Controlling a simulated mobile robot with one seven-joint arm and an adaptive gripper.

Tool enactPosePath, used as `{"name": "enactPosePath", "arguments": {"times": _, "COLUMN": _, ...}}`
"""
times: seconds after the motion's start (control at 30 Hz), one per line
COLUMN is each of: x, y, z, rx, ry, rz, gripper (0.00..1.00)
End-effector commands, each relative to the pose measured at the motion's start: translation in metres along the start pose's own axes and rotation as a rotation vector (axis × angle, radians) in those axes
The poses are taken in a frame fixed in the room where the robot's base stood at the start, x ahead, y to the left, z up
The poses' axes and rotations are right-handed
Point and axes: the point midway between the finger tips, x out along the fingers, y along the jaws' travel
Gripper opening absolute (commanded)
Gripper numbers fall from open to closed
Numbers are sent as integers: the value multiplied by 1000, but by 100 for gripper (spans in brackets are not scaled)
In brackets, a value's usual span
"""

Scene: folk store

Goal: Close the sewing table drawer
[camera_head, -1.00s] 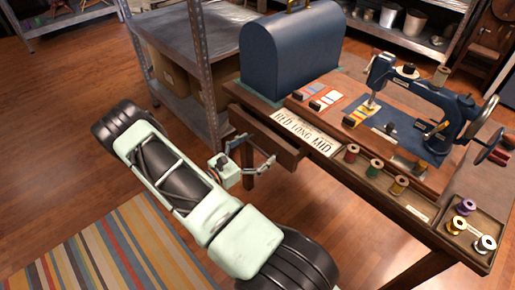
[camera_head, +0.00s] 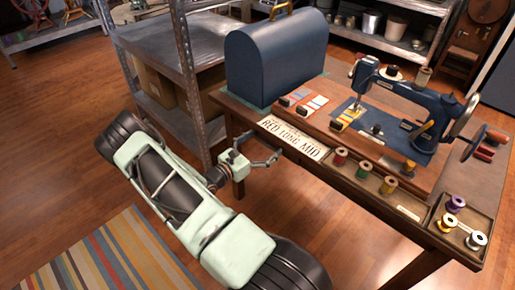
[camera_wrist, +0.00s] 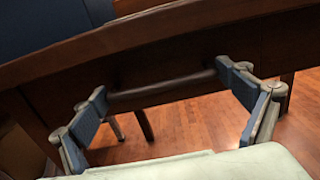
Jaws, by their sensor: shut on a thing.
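The sewing table (camera_head: 345,185) stands to the right of my arm, with its drawer front (camera_wrist: 60,105) along the near side under the tabletop edge. In the head view the drawer no longer stands out from the table and looks flush or nearly so; a small gap cannot be ruled out. The dark bar handle (camera_wrist: 160,90) crosses the wrist view. My gripper (camera_wrist: 163,82) is at the handle, one finger at each end of the bar, shut on it. In the head view my gripper (camera_head: 262,150) is against the table's near side, partly hiding the drawer front.
On the table stand a blue sewing machine cover (camera_head: 275,55), a sewing machine (camera_head: 415,100), a lettered sign (camera_head: 293,137) and several thread spools. A metal shelf (camera_head: 165,60) stands close at the left. A striped rug (camera_head: 95,260) lies on the open floor.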

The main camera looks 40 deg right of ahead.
Motion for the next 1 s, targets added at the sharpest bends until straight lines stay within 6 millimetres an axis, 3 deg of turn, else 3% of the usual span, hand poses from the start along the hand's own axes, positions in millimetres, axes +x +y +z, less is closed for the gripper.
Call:
{"name": "enactPosePath", "arguments": {"times": 0.2, "x": 5, "y": 0, "z": 2, "rx": 1, "ry": -4, "rz": 0, "gripper": 50}}
{"name": "enactPosePath", "arguments": {"times": 0.23, "x": 5, "y": 0, "z": 2, "rx": 1, "ry": -4, "rz": 0, "gripper": 95}}
{"name": "enactPosePath", "arguments": {"times": 0.3, "x": 5, "y": 0, "z": 2, "rx": 1, "ry": -4, "rz": 0, "gripper": 100}}
{"name": "enactPosePath", "arguments": {"times": 0.67, "x": -2, "y": 1, "z": 2, "rx": 0, "ry": -2, "rz": 2, "gripper": 100}}
{"name": "enactPosePath", "arguments": {"times": 0.77, "x": -14, "y": 1, "z": 1, "rx": 1, "ry": -1, "rz": 3, "gripper": 100}}
{"name": "enactPosePath", "arguments": {"times": 1.0, "x": -65, "y": 2, "z": 1, "rx": 1, "ry": -2, "rz": 5, "gripper": 100}}
